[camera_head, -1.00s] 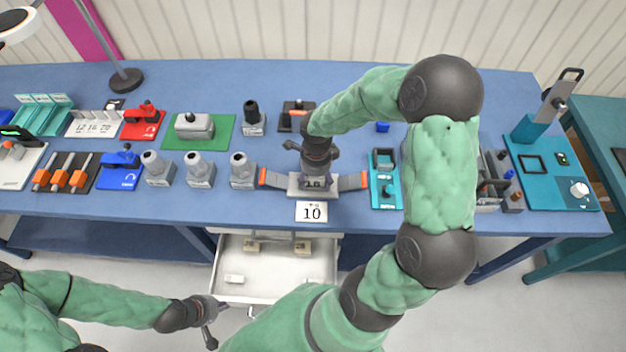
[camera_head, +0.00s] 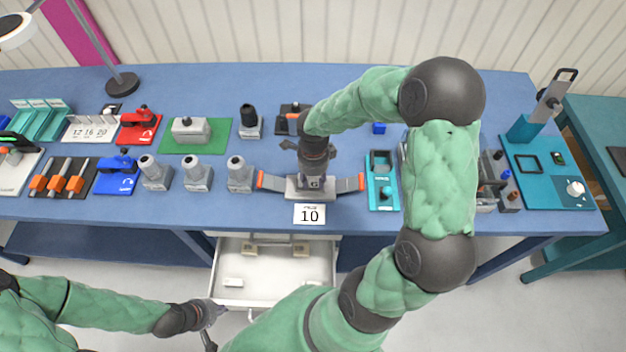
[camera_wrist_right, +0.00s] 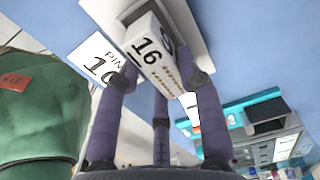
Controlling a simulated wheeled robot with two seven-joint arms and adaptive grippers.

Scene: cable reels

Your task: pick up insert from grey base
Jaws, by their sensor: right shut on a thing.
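In the head view the insert (camera_head: 315,183) shows under my right gripper (camera_head: 315,170), at the grey base (camera_head: 297,192). The base also shows in the right wrist view (camera_wrist_right: 190,18), directly behind the insert. I cannot tell whether the insert still touches the base. My left gripper (camera_head: 209,331) hangs low at the lower left, away from the bench; its finger opening is unclear.
A card marked 10 (camera_head: 310,214) lies in front of the base, at the bench edge. Grey arms with orange ends flank the base. A teal fixture (camera_head: 381,195) stands close on the right, grey cylinders (camera_head: 239,172) on the left. An open drawer (camera_head: 262,288) sticks out below.

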